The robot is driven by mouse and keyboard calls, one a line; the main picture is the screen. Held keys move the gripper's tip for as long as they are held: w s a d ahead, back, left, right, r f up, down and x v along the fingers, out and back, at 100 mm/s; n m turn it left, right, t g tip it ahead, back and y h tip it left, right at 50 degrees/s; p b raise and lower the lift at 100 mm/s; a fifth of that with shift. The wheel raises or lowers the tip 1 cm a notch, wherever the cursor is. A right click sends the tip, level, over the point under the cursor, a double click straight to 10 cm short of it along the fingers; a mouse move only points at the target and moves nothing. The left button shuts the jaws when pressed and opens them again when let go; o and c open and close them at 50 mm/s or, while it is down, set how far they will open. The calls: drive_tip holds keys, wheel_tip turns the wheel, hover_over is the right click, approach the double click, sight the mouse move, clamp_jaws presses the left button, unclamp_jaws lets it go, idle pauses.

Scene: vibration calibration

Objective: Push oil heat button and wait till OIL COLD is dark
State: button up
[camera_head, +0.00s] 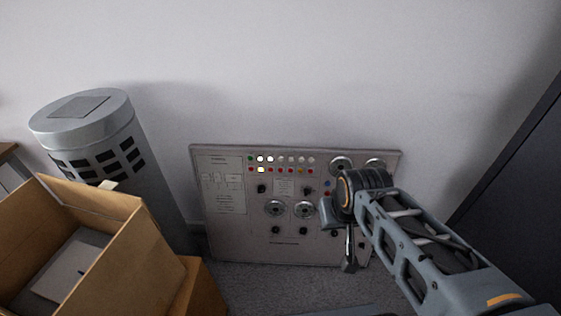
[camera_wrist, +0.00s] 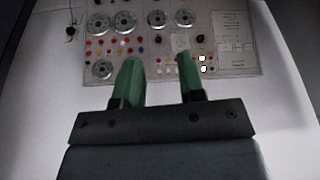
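The control panel (camera_head: 228,240) leans against the wall, with rows of small lamps and buttons, dials and black knobs. Two lit white lamps (camera_head: 261,159) show near the left of its top rows. In the wrist view the panel (camera_wrist: 236,62) appears upside down, with lit lamps (camera_wrist: 202,58) right of the fingers. My gripper (camera_wrist: 160,66) has two green fingers held apart, with nothing between them. The fingers overlap the lamp and button rows in that view; I cannot tell whether they touch. The labels are too small to read, so I cannot identify the oil heat button or OIL COLD lamp.
A grey cylinder (camera_head: 155,160) with dark slots stands left of the panel. An open cardboard box (camera_head: 125,240) is in front of it. A dark cabinet (camera_head: 520,170) stands at the right. Carpeted floor (camera_head: 285,285) is free before the panel.

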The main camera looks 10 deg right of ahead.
clamp_jaws()
idle(1.2)
